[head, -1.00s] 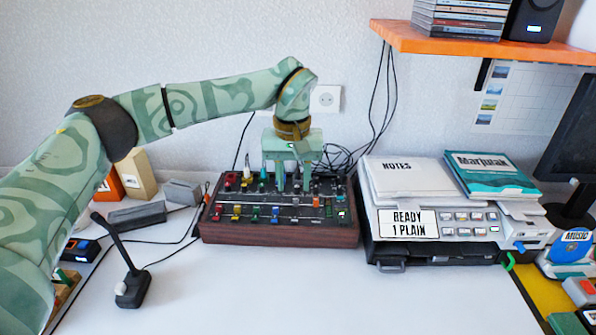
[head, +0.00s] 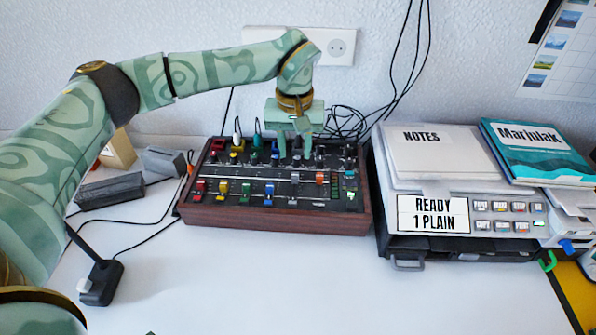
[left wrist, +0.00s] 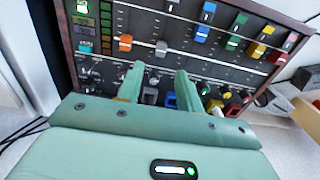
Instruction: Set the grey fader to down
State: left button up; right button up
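The mixer (head: 270,214) is a wooden-sided dark panel with coloured faders and knobs. The grey fader (left wrist: 161,48) sits partway along its slot, beside the orange fader (left wrist: 126,42); the orange one also shows in the head view (head: 321,178). The blue fader (left wrist: 202,33) is on the grey one's other side, nearer the panel's front edge. My left gripper (head: 296,157) points down over the back half of the panel. In the left wrist view its fingers (left wrist: 160,70) are apart with nothing gripped, and the grey fader shows just past the tips. My right gripper is not seen.
Knobs (head: 245,157) stand close behind and beside my left fingers. A printer-like machine (head: 470,215) with notes and a book is right of the mixer. A microphone (head: 100,280) and grey boxes (head: 110,190) are at left. The table in front is clear.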

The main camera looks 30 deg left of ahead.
aim_at(295, 174)
pick_arm(q)
notch_tip(295, 174, down, 6)
jog(key=shift+r+b, duration=0.25)
jog(key=shift+b, duration=0.55)
jog(key=shift+f, duration=0.5)
jog(key=shift+s, duration=0.1)
grip_shut()
jog(key=shift+d+r, duration=0.1)
